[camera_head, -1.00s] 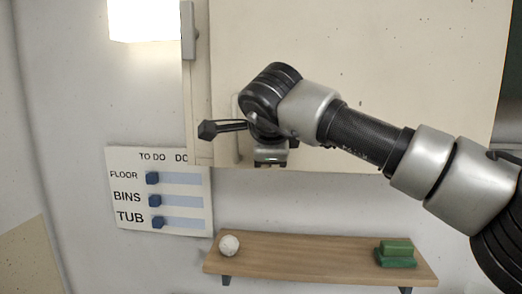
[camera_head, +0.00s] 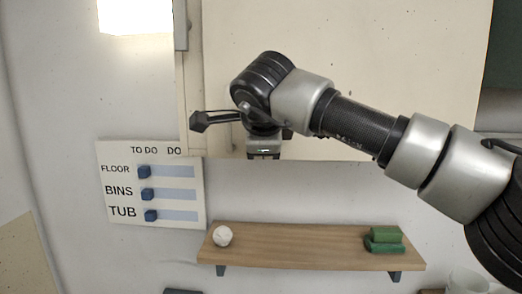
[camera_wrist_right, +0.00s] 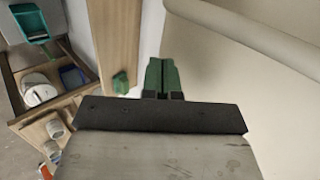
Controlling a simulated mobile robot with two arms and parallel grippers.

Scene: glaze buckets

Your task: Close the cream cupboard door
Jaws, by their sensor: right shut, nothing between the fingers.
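The cream cupboard door (camera_head: 390,70) is a wide flat panel filling the upper middle of the head view. A narrow cream strip and a grey metal piece (camera_head: 181,25) run along its left edge. How far the door stands open I cannot tell. My right gripper (camera_head: 197,121) is shut and empty, pointing left in front of the panel's lower left corner; whether it touches is unclear. In the right wrist view its greenish fingers (camera_wrist_right: 162,75) are together, with a cream surface (camera_wrist_right: 255,70) beside them on the right. My left gripper is out of view.
Below, a wooden shelf (camera_head: 310,246) holds a white ball (camera_head: 222,236) and green blocks (camera_head: 384,239). A to-do board (camera_head: 170,208) hangs at left, under a bright lamp (camera_head: 135,12). The wrist view shows a wooden unit with containers (camera_wrist_right: 40,90) at left.

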